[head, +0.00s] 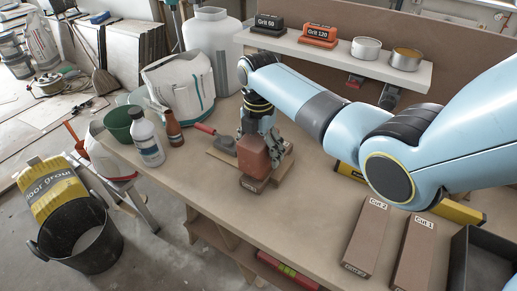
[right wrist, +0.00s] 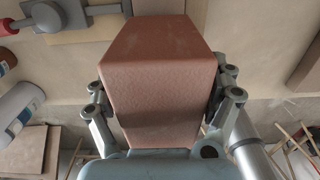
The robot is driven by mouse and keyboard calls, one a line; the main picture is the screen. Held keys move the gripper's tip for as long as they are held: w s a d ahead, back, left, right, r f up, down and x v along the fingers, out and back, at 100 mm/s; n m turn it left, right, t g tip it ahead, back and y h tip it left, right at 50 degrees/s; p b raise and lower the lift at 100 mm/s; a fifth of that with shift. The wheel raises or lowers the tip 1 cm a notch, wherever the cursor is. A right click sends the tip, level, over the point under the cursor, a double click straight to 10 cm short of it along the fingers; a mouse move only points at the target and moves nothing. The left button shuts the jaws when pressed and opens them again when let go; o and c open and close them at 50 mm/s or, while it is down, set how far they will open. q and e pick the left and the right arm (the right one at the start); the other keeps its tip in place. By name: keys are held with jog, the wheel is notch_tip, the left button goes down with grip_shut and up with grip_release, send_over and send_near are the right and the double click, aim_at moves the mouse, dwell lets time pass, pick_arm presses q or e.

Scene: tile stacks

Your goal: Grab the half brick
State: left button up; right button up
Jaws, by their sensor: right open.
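The half brick (head: 253,158) is a reddish block on the workbench. It seems to stand on or just behind a low brown labelled piece (head: 254,184). My right gripper (head: 262,140) reaches down at it from above and behind. In the right wrist view the half brick (right wrist: 158,60) fills the space between the two fingers, one on each side. The fingers are open around it; whether either one touches it is not clear. The left gripper is not in view.
A trowel (head: 224,143) lies left of the brick, near a bottle (head: 147,140) and a green bucket (head: 117,124). Boxes marked Cut 2 (head: 367,235) and Cut 1 (head: 413,250) lie to the right. A shelf (head: 330,50) with grit blocks and tins stands behind.

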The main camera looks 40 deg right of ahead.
jog(key=c, duration=1.6)
jog(key=shift+r, duration=0.1)
jog(key=shift+c, duration=0.7)
